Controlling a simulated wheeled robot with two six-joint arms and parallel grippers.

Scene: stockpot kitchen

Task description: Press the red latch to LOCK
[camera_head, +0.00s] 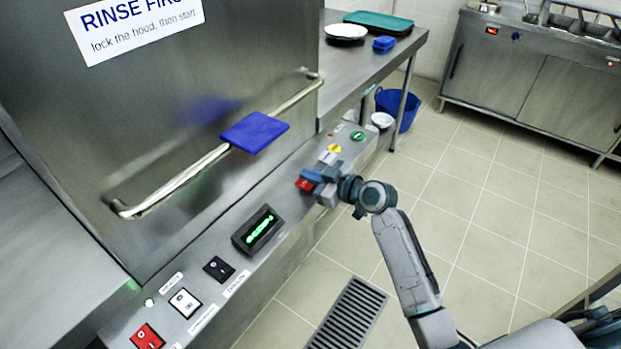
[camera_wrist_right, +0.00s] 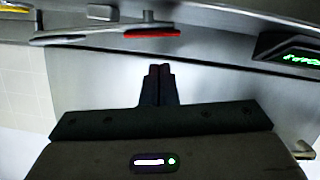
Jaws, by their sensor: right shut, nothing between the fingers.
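The red latch (camera_head: 304,185) is on the sloped steel control panel (camera_head: 287,240), between the green display and the yellow button. Its red face also shows in the right wrist view (camera_wrist_right: 152,33), edge-on, just beyond my fingertips. My right gripper (camera_head: 314,178) is shut and empty, right at the latch and partly covering it in the head view. In the right wrist view its two dark fingers (camera_wrist_right: 158,70) are together and point at the panel. A small gap seems to show between tips and latch there; contact is unclear. The LOCK marking cannot be read. My left gripper is out of view.
A green-lit display (camera_head: 262,229), black switch (camera_head: 219,269), white switch (camera_head: 185,302) and red rocker switch (camera_head: 147,337) line the panel; a yellow button (camera_head: 335,148) lies beyond. The hood's bar handle (camera_head: 180,180) carries a blue cloth (camera_head: 254,132). Tiled floor (camera_head: 480,220) is open to the right.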

